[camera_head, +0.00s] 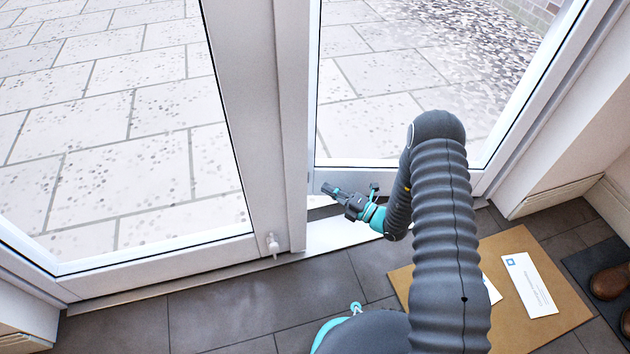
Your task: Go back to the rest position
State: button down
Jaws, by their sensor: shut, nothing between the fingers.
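My gripper (340,194) is at the end of my grey ribbed arm, which rises from the bottom and bends over to the left. The gripper is small and dark with teal parts, and points left. It is shut and empty, in front of the lower frame of the right glass door panel (400,95). It looks apart from the frame, but I cannot tell the exact gap.
The left door panel (120,140) has a small white fitting (273,244) near its bottom. A brown mat (565,305) with a white envelope (530,285) lies at the right, beside brown shoes (609,281). Dark floor tiles (230,305) are clear at lower left.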

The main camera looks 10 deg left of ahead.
jog(key=shift+v, duration=1.9)
jog(key=shift+r, duration=0.1)
jog(key=s+a+f+n+g, duration=0.25)
jog(key=s+n+g, duration=0.35)
jog(key=s+n, duration=0.3)
jog(key=s+d+r+n+g+h+p, duration=0.1)
jog(key=s+d+r+n+g+h, duration=0.3)
jog(key=s+r+n+g, duration=0.6)
jog(key=s+d+r+n+t+h+p, duration=0.2)
jog(key=d+r+n+t+h, duration=0.2)
jog(key=d+r+n+h, duration=0.4)
jog(key=s+d+r+n+t+h+p, duration=0.1)
jog(key=s+d+r+n+t+h, duration=0.15)
jog(key=d+r+n, duration=0.7)
jog(key=s+r+n+t+h+p, duration=0.1)
jog(key=r+t, duration=0.3)
jog(key=r, duration=0.6)
jog(key=s+d+r+n+t+h+p, duration=0.1)
jog(key=s+r+t, duration=0.3)
jog(key=r, duration=0.7)
jog(key=shift+r+n+p, duration=0.2)
jog(key=shift+n+p, duration=0.35)
jog(key=shift+p, duration=0.25)
